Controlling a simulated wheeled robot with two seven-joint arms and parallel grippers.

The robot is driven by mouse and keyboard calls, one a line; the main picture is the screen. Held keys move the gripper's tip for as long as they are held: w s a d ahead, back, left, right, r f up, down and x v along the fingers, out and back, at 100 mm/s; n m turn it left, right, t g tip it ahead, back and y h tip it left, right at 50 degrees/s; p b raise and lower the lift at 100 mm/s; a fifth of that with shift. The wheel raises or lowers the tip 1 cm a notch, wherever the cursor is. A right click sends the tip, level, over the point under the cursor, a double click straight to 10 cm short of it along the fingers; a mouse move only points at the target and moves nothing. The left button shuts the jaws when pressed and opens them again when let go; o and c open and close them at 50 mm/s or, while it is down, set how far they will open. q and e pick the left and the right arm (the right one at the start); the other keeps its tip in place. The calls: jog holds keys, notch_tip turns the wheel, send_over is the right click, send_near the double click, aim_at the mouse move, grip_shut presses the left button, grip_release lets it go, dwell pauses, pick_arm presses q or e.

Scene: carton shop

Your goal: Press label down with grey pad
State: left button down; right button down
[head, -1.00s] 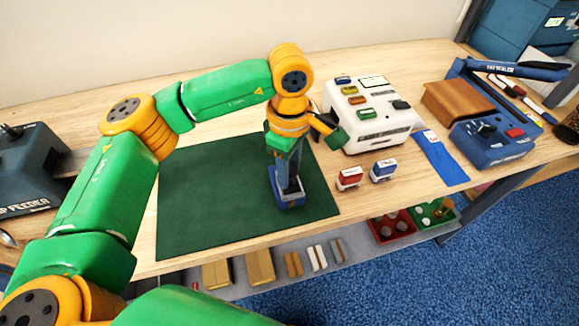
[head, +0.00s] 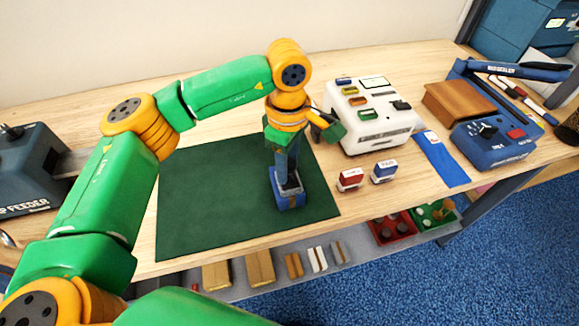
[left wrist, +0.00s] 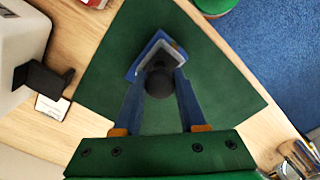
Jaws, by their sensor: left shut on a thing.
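My left gripper (head: 289,180) points down over the right part of the green mat. It is shut on the dark round knob (left wrist: 160,83) of the grey pad (left wrist: 152,63), seen between its blue fingers in the left wrist view. Directly below the pad is a small blue carton (head: 291,203) with a brown stripe on its front. Its blue edge also shows in the left wrist view (left wrist: 140,60). The pad appears to sit over the carton's top; I cannot tell whether they touch. The label is hidden under the pad or not visible. My right gripper is not in view.
The green mat (head: 205,200) is mostly clear to the left. Two stamps, red (head: 350,179) and blue (head: 384,171), stand right of it. A white machine (head: 368,120), a blue sleeve (head: 440,160) and a blue sealer (head: 492,145) stand farther right. A shelf lies below the table.

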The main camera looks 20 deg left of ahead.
pick_arm(q)
jog(key=shift+w+a, duration=0.1)
jog(key=shift+w, duration=0.05)
jog(key=shift+w+a, duration=0.35)
jog(key=shift+w, duration=0.2)
dwell(0.4)
notch_tip(320, 180, up, 7)
jog(key=p, duration=0.5)
dwell(0.6)
